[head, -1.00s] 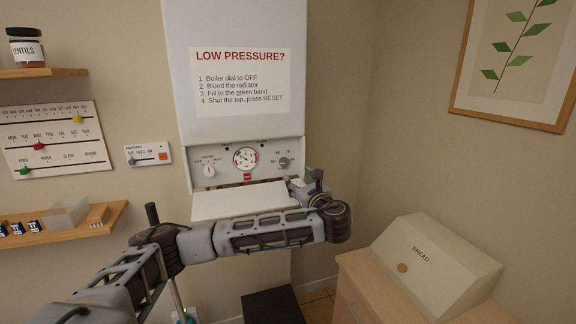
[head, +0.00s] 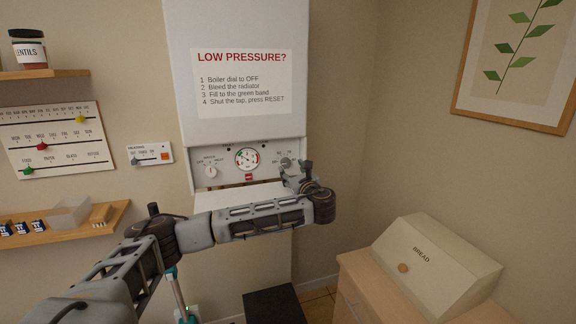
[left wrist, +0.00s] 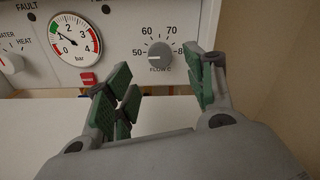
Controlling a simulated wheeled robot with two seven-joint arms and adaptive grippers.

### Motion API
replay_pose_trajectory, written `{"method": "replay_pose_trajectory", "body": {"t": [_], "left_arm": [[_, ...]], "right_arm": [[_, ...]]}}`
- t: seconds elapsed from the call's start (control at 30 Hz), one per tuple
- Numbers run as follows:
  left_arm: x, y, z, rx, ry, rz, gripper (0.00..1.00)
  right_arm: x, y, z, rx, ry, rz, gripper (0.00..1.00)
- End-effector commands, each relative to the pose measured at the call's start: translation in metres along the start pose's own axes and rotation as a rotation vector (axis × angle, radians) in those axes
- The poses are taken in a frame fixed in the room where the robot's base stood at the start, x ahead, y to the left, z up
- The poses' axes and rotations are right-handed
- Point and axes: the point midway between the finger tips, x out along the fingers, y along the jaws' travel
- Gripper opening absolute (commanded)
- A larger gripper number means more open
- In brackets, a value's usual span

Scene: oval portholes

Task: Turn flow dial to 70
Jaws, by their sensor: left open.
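The flow dial (left wrist: 160,54) is a grey round knob on the boiler's white control panel, with marks from 50 to 80 around it and "FLOW C" below. Its pointer line points left, toward the 50 mark. In the head view the flow dial (head: 285,162) sits at the panel's right end, just above my left gripper. My left gripper (head: 297,174) is open and empty in front of the panel. In the left wrist view its green-padded fingers (left wrist: 160,88) stand apart, below and to either side of the dial, without visible contact. My right gripper is out of view.
Left of the dial are a pressure gauge (head: 247,159), a red button (head: 249,177) and a mode knob (head: 211,172). A white flap (head: 235,197) juts out below the panel. A bread box (head: 435,255) stands on a cabinet at right.

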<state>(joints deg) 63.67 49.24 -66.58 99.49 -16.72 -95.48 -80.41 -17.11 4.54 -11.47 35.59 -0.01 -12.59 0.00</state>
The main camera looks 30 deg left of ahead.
Motion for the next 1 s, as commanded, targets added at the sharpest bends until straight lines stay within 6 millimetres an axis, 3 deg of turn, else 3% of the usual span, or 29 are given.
{"method": "replay_pose_trajectory", "body": {"t": [0.3, 0.5, 0.97, 1.0], "left_arm": [[0.04, 0.0, 0.001, 0.001, -0.001, 0.002, 0.54], [0.055, 0.0, 0.0, 0.002, 0.0, 0.001, 0.54], [0.061, 0.0, 0.0, 0.001, 0.0, 0.0, 0.54], [0.061, 0.0, 0.0, 0.001, 0.0, 0.0, 0.5]], "right_arm": [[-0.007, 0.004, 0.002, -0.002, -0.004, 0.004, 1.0], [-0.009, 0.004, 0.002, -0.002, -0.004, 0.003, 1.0], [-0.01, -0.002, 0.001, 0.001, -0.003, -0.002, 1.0], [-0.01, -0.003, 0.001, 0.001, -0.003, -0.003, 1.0]]}}
